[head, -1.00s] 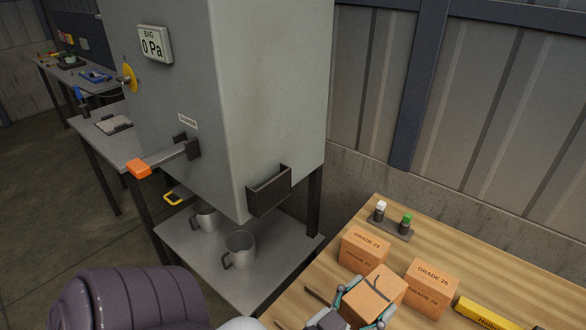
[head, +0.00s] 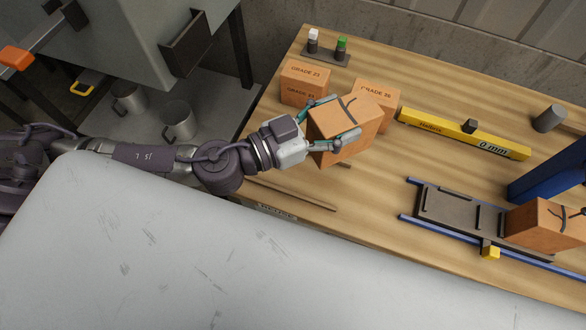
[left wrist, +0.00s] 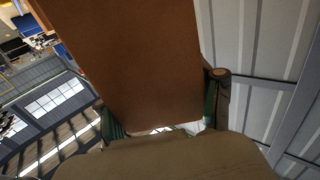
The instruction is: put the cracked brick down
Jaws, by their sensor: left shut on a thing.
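A cracked orange brick (head: 345,128) with a dark crack across its top is held between the fingers of my left gripper (head: 338,117). It looks tilted, and it partly covers the GRADE 26 brick (head: 376,92) behind it. Whether its underside touches the table is hidden. In the left wrist view the brick (left wrist: 150,60) fills the middle, with finger parts at its sides. A second brick with dark cracks (head: 540,222) sits at the right on a dark plate with blue rails (head: 448,208). My right gripper is not in view.
The GRADE 23 brick (head: 303,84) stands on the wooden table (head: 330,225) by a holder with white- and green-capped bottles (head: 326,53). A yellow bar gauge (head: 462,134) lies to the right. A grey cylinder (head: 548,118) and blue post (head: 550,172) stand further right. Table front is partly clear.

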